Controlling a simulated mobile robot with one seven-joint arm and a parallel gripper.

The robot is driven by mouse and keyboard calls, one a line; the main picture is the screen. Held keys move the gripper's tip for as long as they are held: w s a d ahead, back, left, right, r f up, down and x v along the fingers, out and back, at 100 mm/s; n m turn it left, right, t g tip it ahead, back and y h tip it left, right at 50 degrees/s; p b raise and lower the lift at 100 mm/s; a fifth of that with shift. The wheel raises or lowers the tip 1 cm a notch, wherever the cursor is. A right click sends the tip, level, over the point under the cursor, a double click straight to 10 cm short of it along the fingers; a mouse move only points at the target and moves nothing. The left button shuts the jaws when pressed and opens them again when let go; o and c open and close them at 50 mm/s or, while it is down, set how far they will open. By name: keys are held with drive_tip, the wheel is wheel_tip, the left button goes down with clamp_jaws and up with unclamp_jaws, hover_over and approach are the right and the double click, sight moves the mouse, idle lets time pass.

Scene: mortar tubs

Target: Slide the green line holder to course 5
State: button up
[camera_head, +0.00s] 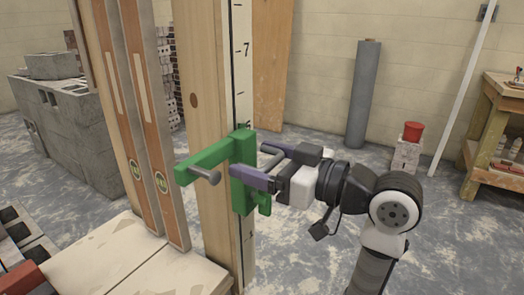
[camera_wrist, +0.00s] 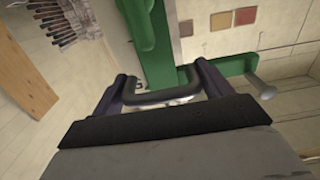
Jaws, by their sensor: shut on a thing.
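The green line holder (camera_head: 243,188) sits around a wooden post (camera_head: 205,90), with an arm reaching left and a grey pin (camera_head: 205,175) through it. My gripper (camera_head: 256,164), with purple fingers, is shut on the holder's dark handle. In the wrist view the handle (camera_wrist: 165,91) lies between my gripper's fingers (camera_wrist: 163,82), with the green holder (camera_wrist: 155,45) beyond.
Two wooden levels (camera_head: 150,130) lean beside the post on the left. Grey blocks (camera_head: 70,125) are stacked behind them.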

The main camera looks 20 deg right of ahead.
drive_tip(key=shift+d+f, duration=0.2)
drive_tip(key=shift+f, duration=0.3)
drive_tip(key=o, duration=1.1)
drive_tip(key=v, duration=1.3)
drive_tip(key=shift+s+d, duration=0.2)
drive_tip(key=shift+s, duration=0.15)
